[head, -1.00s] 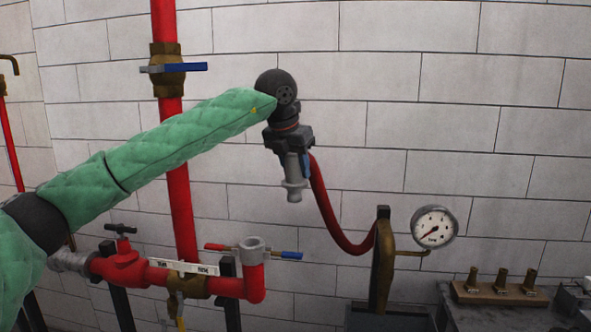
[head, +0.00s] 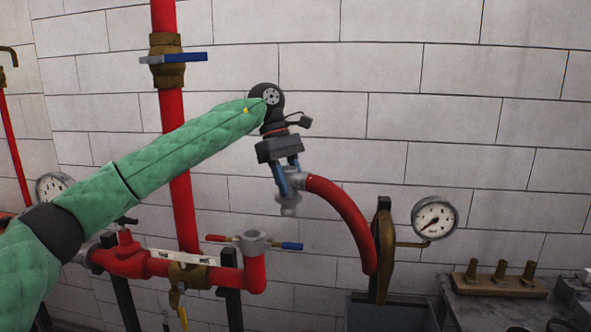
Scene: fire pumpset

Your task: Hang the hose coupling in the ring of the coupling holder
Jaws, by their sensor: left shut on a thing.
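The hose coupling (head: 291,198) is a grey metal fitting on the end of a thick red hose. My left gripper (head: 287,180) points down, with its blue fingers shut on the coupling, and holds it in the air in front of the white wall. The coupling sits above and right of a grey ring-shaped fitting (head: 254,240) on top of a red pipe elbow, apart from it in the picture. I cannot tell whether that fitting is the coupling holder, and no other ring stands out. My right gripper is not in view.
The red hose (head: 345,215) drops to a brown hose reel or bracket (head: 383,255) over a dark bin (head: 392,314). A pressure gauge (head: 434,218) is beside it. A vertical red pipe (head: 183,190) stands left. A bench (head: 480,305) with brass fittings is at right.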

